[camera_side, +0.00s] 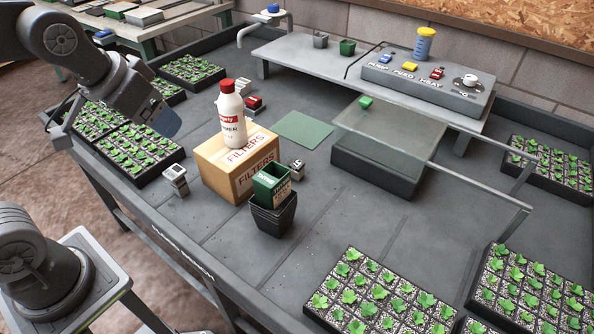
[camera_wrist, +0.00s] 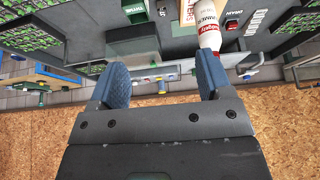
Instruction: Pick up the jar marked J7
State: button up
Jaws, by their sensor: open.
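No marking J7 can be read in either view, so I cannot tell which thing is that jar. A blue jar with a yellow lid (camera_side: 425,44) stands upright on the control box at the back. A white bottle with a red cap (camera_side: 231,112) stands on the cardboard box marked FILTERS (camera_side: 217,172); it also shows in the wrist view (camera_wrist: 210,38). My gripper (camera_side: 165,122) is raised over the left side of the bench. In the wrist view its blue fingers (camera_wrist: 162,66) are spread apart with nothing held between them.
Seedling trays (camera_side: 130,148) stand at the left, right and front. A dark pot holding a green carton (camera_side: 272,213) stands before the box. A clear panel with a metal frame (camera_side: 395,135) covers a dark bin (camera_side: 380,173).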

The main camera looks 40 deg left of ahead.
jog(key=w+f, duration=0.2)
jog(key=w, duration=0.9)
jog(key=g, duration=0.1)
send_over(297, 164)
jog(key=s, duration=0.2)
notch_tip(297, 164, down, 30)
jog(key=shift+d+f, duration=0.1)
jog(key=shift+d, duration=0.05)
jog(key=shift+a+x, duration=0.2)
jog(key=shift+x, duration=2.8)
jog(key=c, duration=1)
